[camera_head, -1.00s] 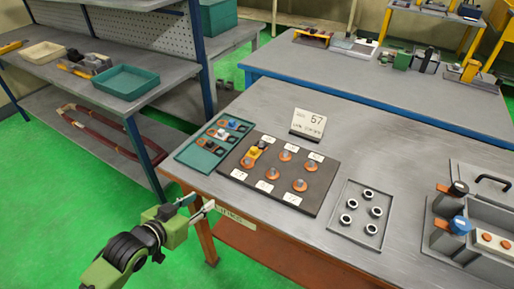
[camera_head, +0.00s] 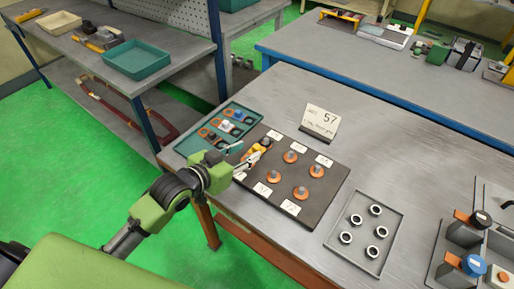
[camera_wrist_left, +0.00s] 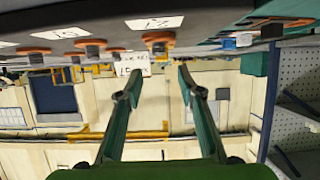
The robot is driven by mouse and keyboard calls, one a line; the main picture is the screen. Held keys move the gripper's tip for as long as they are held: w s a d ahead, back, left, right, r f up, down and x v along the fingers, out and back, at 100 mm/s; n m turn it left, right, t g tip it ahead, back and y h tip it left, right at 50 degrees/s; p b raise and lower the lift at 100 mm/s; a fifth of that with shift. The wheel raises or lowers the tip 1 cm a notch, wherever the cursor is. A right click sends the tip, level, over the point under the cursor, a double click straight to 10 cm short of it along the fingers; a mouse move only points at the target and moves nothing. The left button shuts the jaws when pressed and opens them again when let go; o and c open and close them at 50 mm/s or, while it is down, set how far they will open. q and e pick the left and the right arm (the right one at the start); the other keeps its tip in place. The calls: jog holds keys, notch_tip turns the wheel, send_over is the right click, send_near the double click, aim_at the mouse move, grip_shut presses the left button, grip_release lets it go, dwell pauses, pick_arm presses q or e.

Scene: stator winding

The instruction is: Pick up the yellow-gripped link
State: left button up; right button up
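A dark board (camera_head: 325,205) on the bench carries several orange-based posts and white number cards. The yellow-gripped link (camera_head: 265,143) appears as a small yellow piece at the board's far left corner, partly hidden by my left gripper's fingers. My left gripper (camera_head: 244,158) is over the board's left edge, close to the yellow piece in the picture; I cannot tell whether they touch. In the left wrist view its two green fingers (camera_wrist_left: 158,72) are apart with nothing between them. An orange-yellow post (camera_wrist_left: 158,40) shows just beyond the fingertips there. My right gripper is not in view.
A teal tray (camera_head: 188,146) with small parts adjoins the board on the left. A grey tray (camera_head: 345,255) of several rings is to the right. Open bench surface lies behind and right of the board.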

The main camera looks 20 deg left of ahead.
aim_at(256, 147)
pick_arm(q)
jog(key=shift+w+d+f, duration=0.2)
jog(key=shift+w+f, duration=0.05)
jog(key=shift+w, duration=0.35)
jog(key=shift+w+d+f, duration=0.1)
jog(key=shift+w+f, duration=0.1)
jog(key=shift+w, duration=0.2)
jog(key=shift+w+d+f+p, duration=0.1)
jog(key=shift+w+f+p, duration=0.05)
jog(key=shift+w+p, duration=0.15)
jog(key=x, duration=0.3)
jog(key=shift+w+f+p, duration=0.15)
jog(key=shift+f+p, duration=0.1)
jog(key=shift+p, duration=0.05)
jog(key=shift+w+f, duration=0.25)
jog(key=shift+w, duration=0.05)
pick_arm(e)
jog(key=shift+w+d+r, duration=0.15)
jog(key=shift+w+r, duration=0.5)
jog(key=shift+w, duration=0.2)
pick_arm(q)
jog(key=c, duration=0.9)
